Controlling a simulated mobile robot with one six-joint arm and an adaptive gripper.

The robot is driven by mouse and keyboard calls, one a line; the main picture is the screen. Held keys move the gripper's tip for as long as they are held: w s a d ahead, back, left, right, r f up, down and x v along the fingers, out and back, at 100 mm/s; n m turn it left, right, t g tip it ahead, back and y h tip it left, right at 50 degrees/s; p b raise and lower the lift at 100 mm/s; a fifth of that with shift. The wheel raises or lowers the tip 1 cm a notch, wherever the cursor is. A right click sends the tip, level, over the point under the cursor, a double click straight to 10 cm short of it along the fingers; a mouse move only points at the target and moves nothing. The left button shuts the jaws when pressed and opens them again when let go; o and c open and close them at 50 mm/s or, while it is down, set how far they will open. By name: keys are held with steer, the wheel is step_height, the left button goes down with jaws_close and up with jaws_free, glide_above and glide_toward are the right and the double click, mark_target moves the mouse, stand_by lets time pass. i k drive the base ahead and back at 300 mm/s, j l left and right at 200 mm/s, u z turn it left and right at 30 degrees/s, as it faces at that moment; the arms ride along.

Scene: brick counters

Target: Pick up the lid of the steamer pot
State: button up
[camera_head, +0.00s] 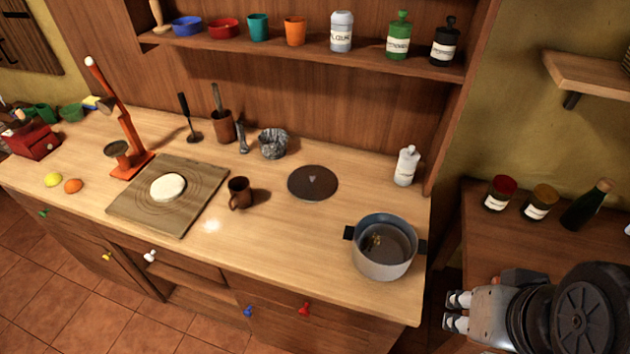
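The steamer pot (371,265) is grey metal with two dark side handles and stands near the right front of the wooden counter. Its top looks open, with a dark inside and some small brownish bits. A flat, dark brown round disc (312,183) with a small pale mark at its centre lies behind and left of the pot. It may be the lid, but I cannot tell for sure. My gripper (457,311) is at the lower right, apart from both. Its two pale fingertips are apart with nothing between them.
A white bottle (406,167) stands behind the pot. A brown mug (239,194) and a wooden board (145,213) with dough (168,187) lie to the left. A shelf (300,44) overhangs the back. Jars and a bottle (587,206) stand on the right counter.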

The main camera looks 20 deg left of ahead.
mark_target(309, 183)
steer(key=i+j+u, duration=0.2)
steer(key=u, duration=0.15)
steer(key=i+j+u, duration=0.2)
steer(key=u, duration=0.15)
steer(key=i+j+u, duration=0.15)
steer(key=u, duration=0.2)
steer(key=i+l, duration=0.05)
